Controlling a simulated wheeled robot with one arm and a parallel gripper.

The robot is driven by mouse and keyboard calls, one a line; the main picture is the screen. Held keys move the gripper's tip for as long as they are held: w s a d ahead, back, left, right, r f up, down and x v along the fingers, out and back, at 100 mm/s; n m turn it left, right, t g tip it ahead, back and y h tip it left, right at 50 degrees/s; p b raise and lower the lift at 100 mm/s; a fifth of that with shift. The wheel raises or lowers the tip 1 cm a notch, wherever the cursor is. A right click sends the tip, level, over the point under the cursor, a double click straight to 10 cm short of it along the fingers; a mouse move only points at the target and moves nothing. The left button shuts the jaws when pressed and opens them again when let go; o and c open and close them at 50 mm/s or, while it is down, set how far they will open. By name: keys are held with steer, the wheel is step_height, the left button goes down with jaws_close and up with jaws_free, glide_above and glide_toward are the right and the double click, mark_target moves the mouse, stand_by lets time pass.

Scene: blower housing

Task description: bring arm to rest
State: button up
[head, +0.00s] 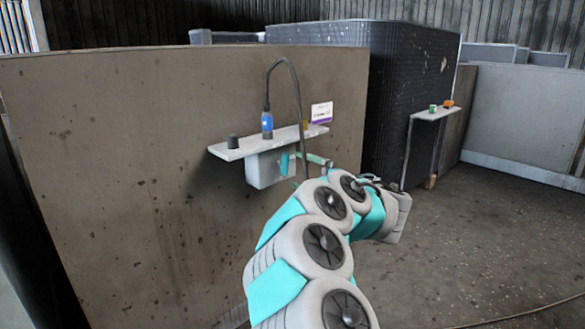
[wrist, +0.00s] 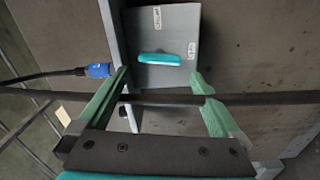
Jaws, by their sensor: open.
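My arm reaches from the lower middle of the head view toward a wall shelf. My gripper (head: 318,160) is beside the shelf, partly hidden by my arm. In the wrist view, my gripper (wrist: 160,82) has its two green fingers spread apart, with nothing clasped between the tips. A grey box (head: 264,170) hangs under the shelf; it also shows in the wrist view (wrist: 182,28), with a teal handle (wrist: 158,59) ahead of the fingers. A black cable (wrist: 250,98) crosses the view at the fingers; whether it touches them I cannot tell.
A small shelf (head: 432,114) stands at right. The floor (head: 470,240) at right is mostly clear.

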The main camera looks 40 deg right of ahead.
steer(key=shift+s+d, duration=0.1)
steer(key=shift+s, duration=0.95)
